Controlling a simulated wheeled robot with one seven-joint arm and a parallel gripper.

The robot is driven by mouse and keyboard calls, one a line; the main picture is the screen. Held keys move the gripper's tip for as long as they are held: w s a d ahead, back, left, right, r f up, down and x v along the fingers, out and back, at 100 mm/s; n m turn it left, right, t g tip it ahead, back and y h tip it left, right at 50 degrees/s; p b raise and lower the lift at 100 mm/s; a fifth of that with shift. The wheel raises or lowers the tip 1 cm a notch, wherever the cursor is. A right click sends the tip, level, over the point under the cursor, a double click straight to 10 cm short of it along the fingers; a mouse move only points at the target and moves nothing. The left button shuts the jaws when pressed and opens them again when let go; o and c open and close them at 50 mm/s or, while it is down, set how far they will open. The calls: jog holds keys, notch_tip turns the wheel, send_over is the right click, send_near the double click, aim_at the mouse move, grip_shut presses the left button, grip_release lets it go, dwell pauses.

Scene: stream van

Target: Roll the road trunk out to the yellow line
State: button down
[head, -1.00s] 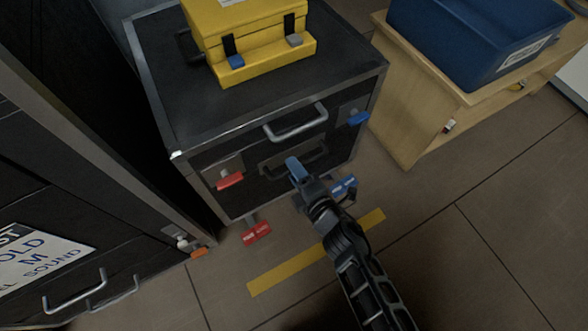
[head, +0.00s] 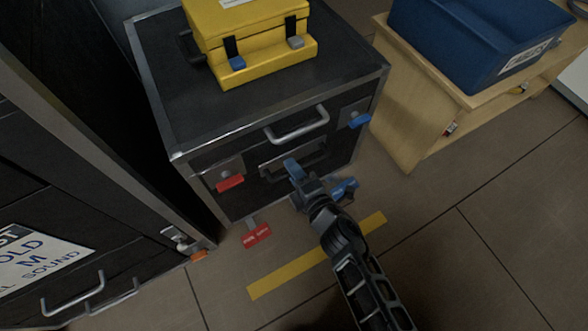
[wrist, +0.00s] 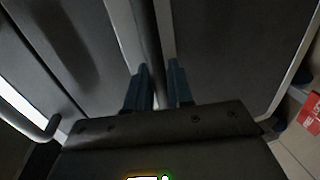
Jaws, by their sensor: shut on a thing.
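The black road trunk (head: 330,92) with metal edges stands in the middle of the head view, behind the yellow line (head: 318,256) on the floor. Its front has a silver upper handle (head: 298,126) and a dark lower handle (head: 268,170). My gripper (head: 296,176) is at the lower handle; in the wrist view its blue fingers (wrist: 160,88) are closed around a dark bar. Red and blue latches are on the trunk front. A red pedal (head: 257,235) and a blue pedal (head: 346,188) stick out at its bottom. My arm covers part of the line.
A yellow case (head: 262,62) sits on the trunk. A black cabinet with handles (head: 72,296) and an orange-tipped pedal (head: 199,256) stands close on the left. A wooden shelf unit (head: 412,120) with a blue bin (head: 470,45) is at right. The floor right of the line is clear.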

jog(key=shift+s+d, duration=0.1)
jog(key=f+p+v, duration=0.1)
jog(key=f+v, duration=0.1)
jog(key=v, duration=1)
jog(key=f+p+v, duration=0.1)
jog(key=f+v, duration=0.2)
jog(key=v, duration=0.9)
jog(key=shift+s+d+p, duration=0.4)
jog(key=shift+s, duration=0.15)
jog(key=c, duration=1.1)
grip_release()
jog(key=shift+r, duration=0.1)
jog(key=shift+c, duration=0.2)
jog(key=p+v, duration=0.1)
jog(key=v, duration=0.6)
jog(key=shift+s+d, duration=0.2)
jog(key=shift+s, duration=0.1)
jog(key=shift+r, duration=0.1)
